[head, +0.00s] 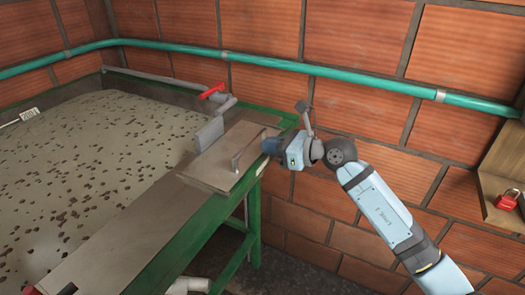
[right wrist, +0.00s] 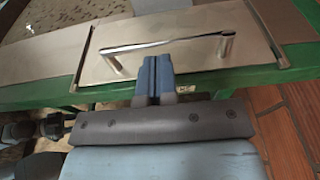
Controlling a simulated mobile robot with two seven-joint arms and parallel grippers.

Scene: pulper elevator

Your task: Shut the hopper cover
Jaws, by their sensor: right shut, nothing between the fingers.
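The hopper cover, a flat metal plate (head: 212,168) with a bar handle (head: 248,150), lies along the top of the green frame in the head view. In the right wrist view the cover (right wrist: 185,66) and its silvery handle (right wrist: 170,45) fill the upper part. I cannot tell whether any opening shows beneath it. My right gripper (head: 266,146) is shut and empty, at the near side of the handle. In the right wrist view its blue fingertips (right wrist: 157,70) point at the plate below the bar, not around it.
A tank of speckled pulp (head: 90,150) fills the left. A grey upright plate (head: 209,134) and a red valve handle (head: 213,91) stand behind the cover. A teal pipe (head: 340,76) runs along the brick wall. A red padlock (head: 508,199) is at the right.

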